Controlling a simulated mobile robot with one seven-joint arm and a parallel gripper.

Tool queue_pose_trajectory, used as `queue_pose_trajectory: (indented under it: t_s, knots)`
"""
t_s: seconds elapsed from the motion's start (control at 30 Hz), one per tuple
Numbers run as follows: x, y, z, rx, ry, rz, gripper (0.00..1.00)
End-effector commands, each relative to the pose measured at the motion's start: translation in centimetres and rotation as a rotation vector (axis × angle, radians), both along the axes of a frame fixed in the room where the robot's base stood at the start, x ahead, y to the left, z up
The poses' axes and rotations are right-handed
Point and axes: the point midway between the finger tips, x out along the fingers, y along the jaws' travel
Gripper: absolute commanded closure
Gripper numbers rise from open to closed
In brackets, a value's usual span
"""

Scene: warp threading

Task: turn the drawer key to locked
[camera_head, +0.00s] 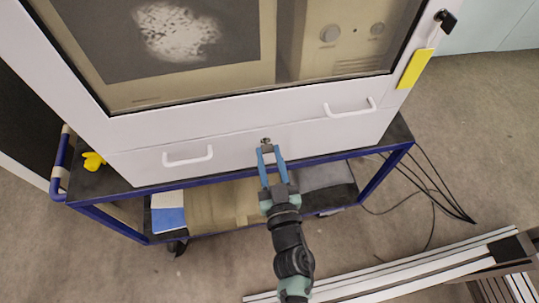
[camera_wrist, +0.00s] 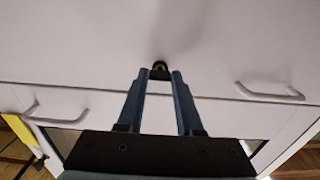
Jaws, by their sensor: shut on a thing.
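The drawer key (camera_head: 266,141) is a small dark metal piece in a lock on the white drawer front (camera_head: 231,150), between two white handles. It also shows in the wrist view (camera_wrist: 160,67) as a dark round piece at the fingertips. My gripper (camera_head: 267,151) has two blue fingers reaching up to the drawer front, with the key between their tips. It is shut on the key. The tips partly hide the key, and I cannot tell which way it is turned.
The left handle (camera_head: 188,157) and right handle (camera_head: 350,107) stick out on either side of the key. The white cabinet stands on a blue-framed cart (camera_head: 228,165). A yellow tag (camera_head: 414,69) hangs at the cabinet's right edge. Cables and metal rails (camera_head: 400,274) lie on the floor at right.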

Motion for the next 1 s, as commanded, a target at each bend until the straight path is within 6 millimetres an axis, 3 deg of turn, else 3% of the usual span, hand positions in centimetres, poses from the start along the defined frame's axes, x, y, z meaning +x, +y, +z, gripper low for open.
queue_pose_trajectory:
  t_s: [0.53,1.0]
  knots:
    - [-0.01,-0.03,0.03,-0.076,-0.015,0.000,1.00]
    - [-0.02,-0.01,-0.01,-0.461,-0.093,0.000,1.00]
